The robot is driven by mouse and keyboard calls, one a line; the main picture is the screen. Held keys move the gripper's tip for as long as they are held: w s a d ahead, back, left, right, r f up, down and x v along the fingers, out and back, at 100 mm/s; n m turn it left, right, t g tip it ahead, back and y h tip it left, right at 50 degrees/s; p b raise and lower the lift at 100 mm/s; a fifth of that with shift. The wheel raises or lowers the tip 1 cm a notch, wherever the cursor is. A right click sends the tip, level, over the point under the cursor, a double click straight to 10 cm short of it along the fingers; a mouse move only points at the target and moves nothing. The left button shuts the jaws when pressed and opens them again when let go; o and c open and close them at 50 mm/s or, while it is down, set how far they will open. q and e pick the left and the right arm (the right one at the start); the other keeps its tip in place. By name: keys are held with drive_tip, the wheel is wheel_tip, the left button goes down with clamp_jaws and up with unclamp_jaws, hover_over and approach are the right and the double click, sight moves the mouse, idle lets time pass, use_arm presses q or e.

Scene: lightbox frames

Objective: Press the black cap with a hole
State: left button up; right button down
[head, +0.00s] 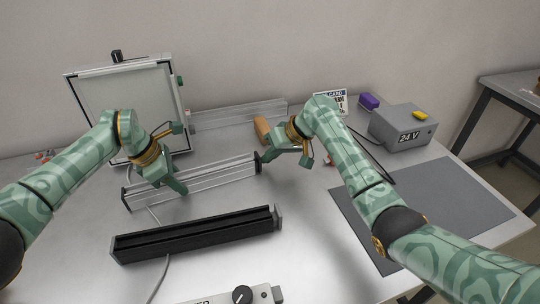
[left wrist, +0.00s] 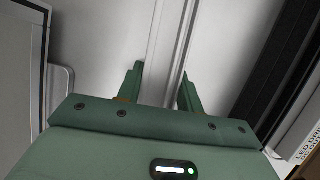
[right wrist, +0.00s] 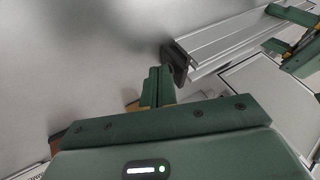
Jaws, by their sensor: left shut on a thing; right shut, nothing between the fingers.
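An aluminium profile (head: 215,178) lies across the table with a black end cap on each end. The right cap (head: 258,162) also shows in the right wrist view (right wrist: 176,62); the left cap (head: 126,199) is at the other end. I cannot make out a hole in either. My left gripper (left wrist: 160,85) is shut on the profile near its left half, one finger on each side. My right gripper (right wrist: 160,82) is shut and empty, its fingertips close beside the right cap; whether they touch it I cannot tell.
A long black bar (head: 195,236) lies in front, with a controller and knob (head: 242,295) nearer still. A framed panel (head: 125,100), another profile (head: 238,113) and an orange-brown block (head: 262,130) stand behind. A 24 V box (head: 402,128) and grey mat (head: 440,200) are at right.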

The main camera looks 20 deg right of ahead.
sight(259, 158)
drive_tip(key=shift+a, duration=0.1)
drive_tip(key=a, duration=0.2)
drive_tip(key=shift+s+a, duration=0.15)
drive_tip(key=shift+a, duration=0.15)
use_arm(q)
drive_tip(key=shift+d, duration=0.15)
use_arm(e)
drive_tip(key=shift+a, duration=0.1)
drive_tip(key=shift+d, duration=0.4)
drive_tip(key=d, duration=0.2)
drive_tip(key=d+r, duration=0.1)
drive_tip(key=d, duration=0.1)
drive_tip(key=shift+d+r, duration=0.1)
drive_tip(key=shift+d, duration=0.25)
drive_tip(key=v, duration=0.8)
drive_tip(key=shift+r, duration=0.2)
drive_tip(key=shift+d, duration=0.15)
